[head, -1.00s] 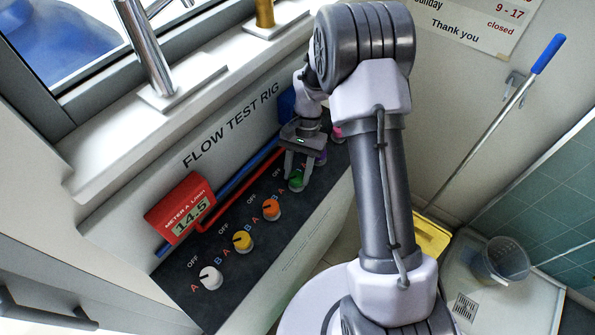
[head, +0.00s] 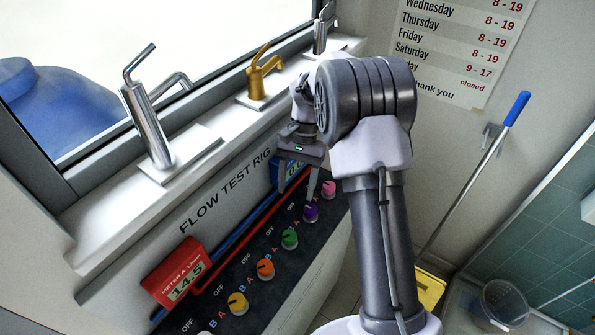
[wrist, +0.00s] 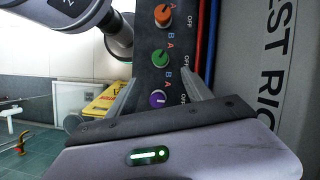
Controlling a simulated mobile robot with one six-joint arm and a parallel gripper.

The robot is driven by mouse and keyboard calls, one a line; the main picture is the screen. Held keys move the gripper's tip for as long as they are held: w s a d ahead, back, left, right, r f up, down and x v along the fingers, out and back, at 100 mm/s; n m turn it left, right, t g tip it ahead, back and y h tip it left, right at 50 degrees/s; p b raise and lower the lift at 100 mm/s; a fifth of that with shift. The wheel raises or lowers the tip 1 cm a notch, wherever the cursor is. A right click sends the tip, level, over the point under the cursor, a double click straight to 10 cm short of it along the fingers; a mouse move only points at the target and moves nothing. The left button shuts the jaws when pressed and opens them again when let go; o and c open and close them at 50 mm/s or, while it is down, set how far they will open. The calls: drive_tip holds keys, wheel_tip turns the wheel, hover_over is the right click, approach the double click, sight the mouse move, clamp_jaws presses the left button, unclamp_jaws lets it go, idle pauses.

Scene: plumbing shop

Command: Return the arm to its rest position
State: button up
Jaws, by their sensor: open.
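My gripper (head: 297,190) is open and empty, with its two fingers pointing down above the dark control panel of the flow test rig (head: 225,290). In the head view its fingers hang near the purple knob (head: 311,212), apart from the green knob (head: 289,238). In the wrist view the purple knob (wrist: 157,99) shows between the fingers, and the green knob (wrist: 160,58) and orange knob (wrist: 163,15) lie beyond. Whether any finger touches the purple knob is hard to tell, but a gap shows around it. My arm partly hides the panel's far end.
A pink knob (head: 329,188) sits at the panel's far end. A red meter (head: 176,272) reads 14.5, and a blue meter (head: 290,168) is partly hidden behind my gripper. Taps stand on the sill, including a chrome one (head: 148,120) and a brass one (head: 260,75). A yellow object (head: 429,291) stands at right.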

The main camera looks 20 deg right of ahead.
drive_tip(key=shift+v, duration=1.4)
drive_tip(key=s+a+r+n+t+b, duration=0.1)
drive_tip(key=s+a+r+t+b, duration=0.1)
drive_tip(key=s+a+r+b, duration=0.3)
drive_tip(key=s+a+r+n+t+b, duration=0.1)
drive_tip(key=s+r+t+b, duration=0.2)
drive_tip(key=s, duration=0.4)
drive_tip(key=s+a+f+n+t+b, duration=0.1)
drive_tip(key=s+f+t+b, duration=0.3)
drive_tip(key=s, duration=0.8)
drive_tip(key=shift+s+a+f+h, duration=0.2)
drive_tip(key=shift+a+h, duration=0.2)
drive_tip(key=shift+a, duration=0.35)
